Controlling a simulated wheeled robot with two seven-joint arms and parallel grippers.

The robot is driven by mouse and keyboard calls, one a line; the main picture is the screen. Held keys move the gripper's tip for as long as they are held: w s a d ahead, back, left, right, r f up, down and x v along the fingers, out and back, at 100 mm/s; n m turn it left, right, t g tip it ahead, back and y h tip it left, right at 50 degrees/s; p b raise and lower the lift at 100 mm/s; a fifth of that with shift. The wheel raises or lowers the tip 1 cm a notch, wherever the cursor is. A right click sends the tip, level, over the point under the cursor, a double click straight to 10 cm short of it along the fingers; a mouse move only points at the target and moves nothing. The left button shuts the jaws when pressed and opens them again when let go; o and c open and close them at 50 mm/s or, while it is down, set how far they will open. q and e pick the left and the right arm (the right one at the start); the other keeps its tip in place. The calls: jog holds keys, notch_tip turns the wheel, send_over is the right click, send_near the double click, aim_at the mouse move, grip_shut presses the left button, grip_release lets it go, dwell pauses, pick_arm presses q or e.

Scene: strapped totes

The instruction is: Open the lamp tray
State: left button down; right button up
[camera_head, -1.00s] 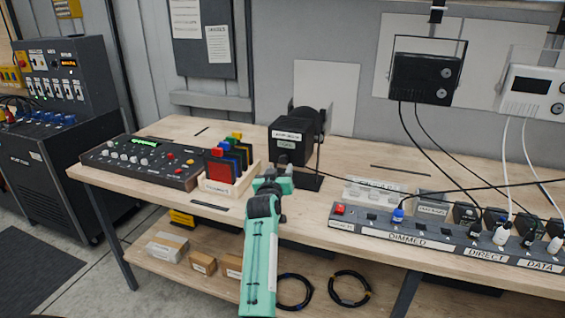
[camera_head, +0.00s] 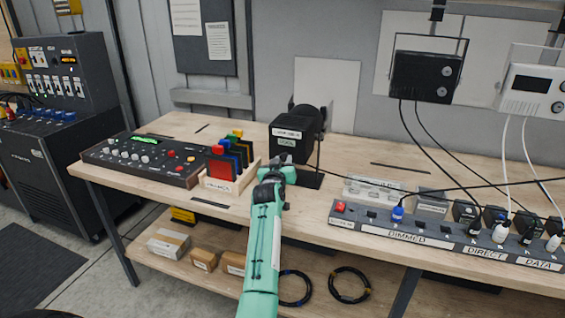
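A black lamp housing (camera_head: 298,122) with two white labels on its near side stands on the wooden bench. The labels are too small to read surely, and I cannot make out a separate tray edge; the housing shows no visible opening. My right gripper is not in view.
A wooden rack of coloured cards (camera_head: 232,165) stands close left of my gripper, beside a control desk (camera_head: 142,158). A socket strip (camera_head: 400,232) with plugs and cables runs along the right front. A clear box (camera_head: 372,190) lies behind it. A cable crosses the bench.

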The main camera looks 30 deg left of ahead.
pick_arm(q)
jog(key=shift+s+p, duration=0.3)
jog(key=shift+s, duration=0.05)
jog(key=a+p+v, duration=0.1)
jog(key=p+v, duration=0.3)
jog(key=v, duration=0.5)
jog(key=shift+s+p, duration=0.3)
jog(key=shift+s, duration=0.2)
jog(key=c, duration=1.1)
grip_release()
